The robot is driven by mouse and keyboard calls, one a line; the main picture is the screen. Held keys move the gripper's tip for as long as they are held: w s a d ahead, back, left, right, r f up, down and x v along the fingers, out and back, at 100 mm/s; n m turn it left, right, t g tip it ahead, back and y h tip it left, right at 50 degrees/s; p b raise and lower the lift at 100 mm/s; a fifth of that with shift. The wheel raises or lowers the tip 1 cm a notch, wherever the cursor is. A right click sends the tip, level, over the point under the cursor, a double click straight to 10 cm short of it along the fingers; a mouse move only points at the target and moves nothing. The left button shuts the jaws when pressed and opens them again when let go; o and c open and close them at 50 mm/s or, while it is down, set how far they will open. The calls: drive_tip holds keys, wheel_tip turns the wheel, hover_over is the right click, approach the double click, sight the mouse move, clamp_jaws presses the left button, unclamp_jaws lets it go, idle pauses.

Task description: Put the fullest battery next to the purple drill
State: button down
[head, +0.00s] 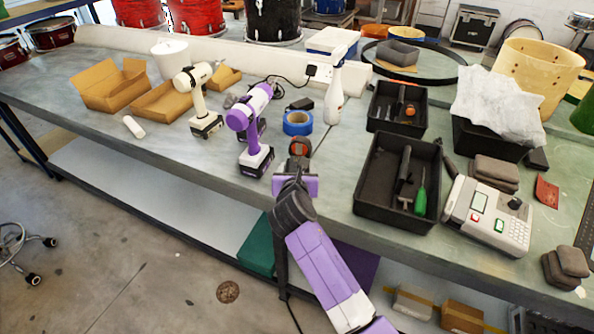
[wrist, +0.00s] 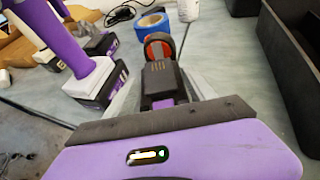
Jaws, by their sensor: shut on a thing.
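The purple drill (head: 250,112) stands upright on the bench, left of my gripper; its handle (wrist: 75,42) and its black-and-white base also show in the wrist view. My gripper (head: 298,168) is shut on a black, ribbed block with a purple strip, which looks like a battery (wrist: 162,82). The held block is near the bench's front edge; I cannot tell whether it touches the top. Its charge marking is not readable. Another dark battery-like block (wrist: 104,44) sits behind the drill's base, partly hidden in the head view.
An orange-and-grey round object (wrist: 158,46) is just beyond the held block. Blue tape (head: 298,123) and a white bottle (head: 335,97) stand behind. A cream drill (head: 196,90) is farther left. A black tray (head: 367,207) is close right.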

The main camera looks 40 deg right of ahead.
idle(0.3)
drive_tip(key=shift+c, duration=1.6)
unclamp_jaws()
drive_tip(key=shift+f, duration=0.15)
drive_tip(key=shift+s+a+r, duration=0.1)
drive_tip(key=shift+a+r, duration=0.05)
drive_tip(key=shift+r, duration=0.05)
drive_tip(key=v, duration=1.1)
drive_tip(key=shift+s+a, duration=0.2)
drive_tip(key=shift+s, duration=0.05)
